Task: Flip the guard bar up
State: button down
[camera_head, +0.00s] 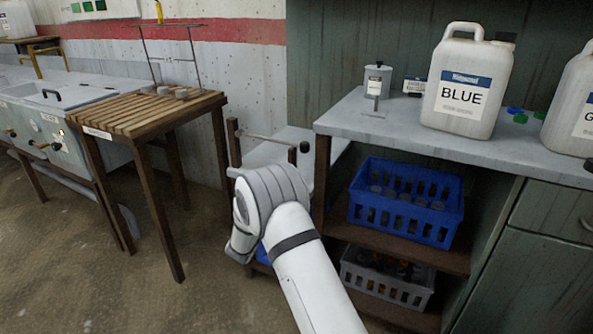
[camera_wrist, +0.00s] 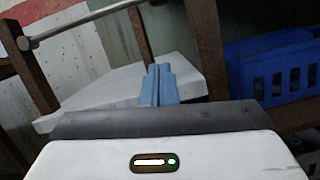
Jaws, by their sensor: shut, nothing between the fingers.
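The guard bar (camera_head: 268,138) is a thin metal rod in the head view. It runs roughly level from a wooden post on the left to a dark round knob on the right. In the head view my arm hides the fingers.
A pale shelf (camera_wrist: 110,92) lies beyond the fingers. A blue crate (camera_head: 405,228) sits right of the arm, above a grey crate (camera_head: 385,282). A wooden slatted table (camera_head: 150,112) stands left. A BLUE jug (camera_head: 468,85) stands on the counter (camera_head: 400,128).

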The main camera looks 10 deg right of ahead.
jog(key=b+x, duration=0.2)
jog(key=x, duration=0.7)
jog(key=shift+w+d+b, duration=0.15)
jog(key=shift+d+b, duration=0.1)
jog(key=shift+b, duration=0.15)
jog(key=r, duration=0.1)
jog(key=r+b, duration=0.1)
jog(key=r, duration=0.1)
jog(key=shift+d+r, duration=0.15)
jog(key=shift+d, duration=0.15)
jog(key=shift+r, duration=0.5)
